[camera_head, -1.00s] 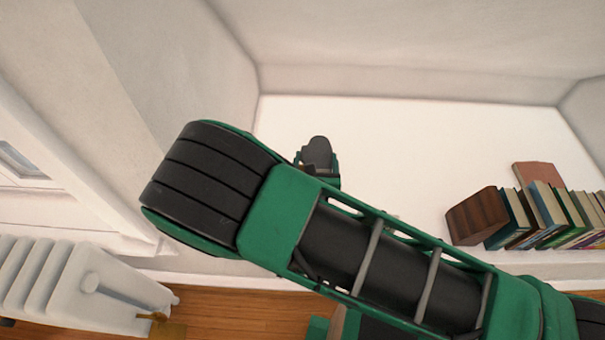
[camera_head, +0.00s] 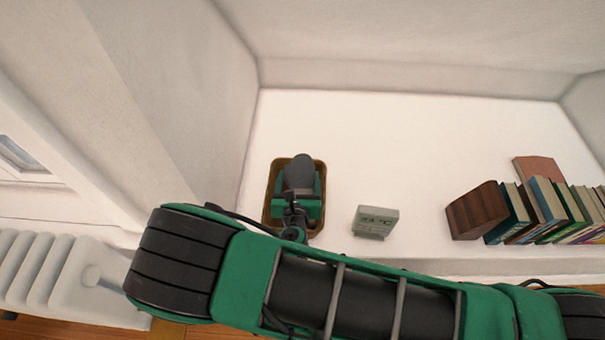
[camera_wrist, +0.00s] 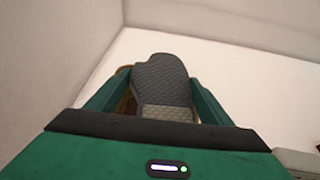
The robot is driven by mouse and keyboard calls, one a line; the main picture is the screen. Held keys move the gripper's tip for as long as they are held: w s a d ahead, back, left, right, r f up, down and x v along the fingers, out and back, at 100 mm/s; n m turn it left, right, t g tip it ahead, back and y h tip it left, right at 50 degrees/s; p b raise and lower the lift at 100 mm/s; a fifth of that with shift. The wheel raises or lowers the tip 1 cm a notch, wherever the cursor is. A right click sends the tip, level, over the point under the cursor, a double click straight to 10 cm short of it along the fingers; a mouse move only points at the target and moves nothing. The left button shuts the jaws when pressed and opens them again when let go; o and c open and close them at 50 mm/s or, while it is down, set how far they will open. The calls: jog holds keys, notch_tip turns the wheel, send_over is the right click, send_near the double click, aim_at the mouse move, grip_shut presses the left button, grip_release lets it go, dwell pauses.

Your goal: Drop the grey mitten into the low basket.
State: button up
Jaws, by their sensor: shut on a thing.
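The grey mitten (camera_head: 301,170) is a dark quilted mitten with a lighter cuff. It also shows in the wrist view (camera_wrist: 161,85), between the two green fingers. My gripper (camera_head: 299,185) is shut on it near the cuff. The low basket (camera_head: 270,198) is brown with a rounded rim and stands on the white surface at the left. In the head view the mitten and my gripper overlap the basket's opening. A bit of the basket shows behind the fingers in the wrist view (camera_wrist: 124,101). The basket's inside is mostly hidden, and I cannot tell the mitten's height over it.
A small pale box-like device (camera_head: 375,221) stands right of the basket. Further right are a dark wooden block (camera_head: 475,211) and a row of books (camera_head: 545,211). Walls bound the white surface at the left and back. The surface between basket and books is otherwise clear.

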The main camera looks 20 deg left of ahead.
jog(key=shift+f, duration=0.2)
jog(key=o, duration=1.1)
jog(key=v, duration=1)
jog(key=shift+s+r, duration=0.15)
jog(key=shift+s, duration=0.2)
